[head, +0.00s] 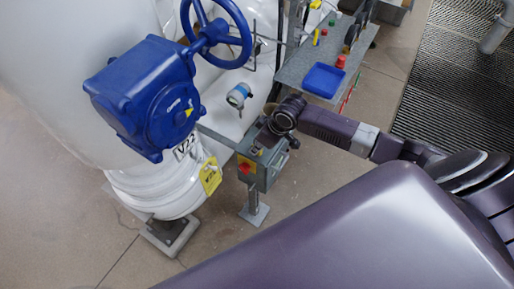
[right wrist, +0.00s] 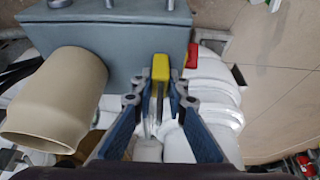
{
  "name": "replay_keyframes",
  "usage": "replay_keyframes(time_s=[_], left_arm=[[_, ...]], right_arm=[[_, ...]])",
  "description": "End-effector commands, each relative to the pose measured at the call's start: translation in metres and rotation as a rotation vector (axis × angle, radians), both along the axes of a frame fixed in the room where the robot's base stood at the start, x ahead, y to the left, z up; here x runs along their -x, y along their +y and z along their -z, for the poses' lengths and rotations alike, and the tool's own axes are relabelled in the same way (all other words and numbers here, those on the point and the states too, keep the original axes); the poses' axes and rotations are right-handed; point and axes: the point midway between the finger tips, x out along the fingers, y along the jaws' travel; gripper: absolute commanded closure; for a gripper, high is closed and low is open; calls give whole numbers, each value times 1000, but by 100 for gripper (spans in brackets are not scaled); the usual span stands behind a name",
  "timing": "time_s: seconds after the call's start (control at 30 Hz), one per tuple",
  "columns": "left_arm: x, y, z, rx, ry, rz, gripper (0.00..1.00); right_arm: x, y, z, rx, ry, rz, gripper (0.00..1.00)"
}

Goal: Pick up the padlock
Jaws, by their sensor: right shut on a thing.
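The padlock (right wrist: 160,68) has a yellow body and shows between the fingertips of my right gripper in the right wrist view. My right gripper (right wrist: 161,92) is shut on it, with one blue-padded finger on each side. The padlock is right beside the grey box (right wrist: 120,30); I cannot tell whether they touch. In the head view my right arm reaches in from the right, and its gripper end is over the grey box (head: 264,168), partly hiding it. My left gripper is not in view.
A red part (right wrist: 192,56) sits just right of the padlock. A beige cylinder (right wrist: 62,95) sticks out on the left. A blue valve with handwheel (head: 150,95), a yellow tag (head: 210,176) and a grey shelf with a blue tray (head: 323,79) are nearby. Floor is clear in front.

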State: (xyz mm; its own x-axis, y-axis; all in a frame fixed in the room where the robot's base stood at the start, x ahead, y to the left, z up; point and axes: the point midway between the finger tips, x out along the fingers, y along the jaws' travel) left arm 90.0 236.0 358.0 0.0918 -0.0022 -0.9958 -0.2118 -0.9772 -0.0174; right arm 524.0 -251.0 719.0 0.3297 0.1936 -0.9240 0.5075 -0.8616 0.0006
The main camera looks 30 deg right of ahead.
Motion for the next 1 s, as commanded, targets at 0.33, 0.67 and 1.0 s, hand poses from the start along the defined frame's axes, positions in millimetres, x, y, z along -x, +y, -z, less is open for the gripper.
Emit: replay_keyframes(time_s=[0.33,0.67,1.0], left_arm=[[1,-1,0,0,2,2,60],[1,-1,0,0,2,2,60],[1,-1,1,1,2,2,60]], right_arm=[[-1,0,-6,0,-2,0,100],[-1,0,-60,0,-6,-2,100],[-2,0,-143,0,-6,-1,100]])
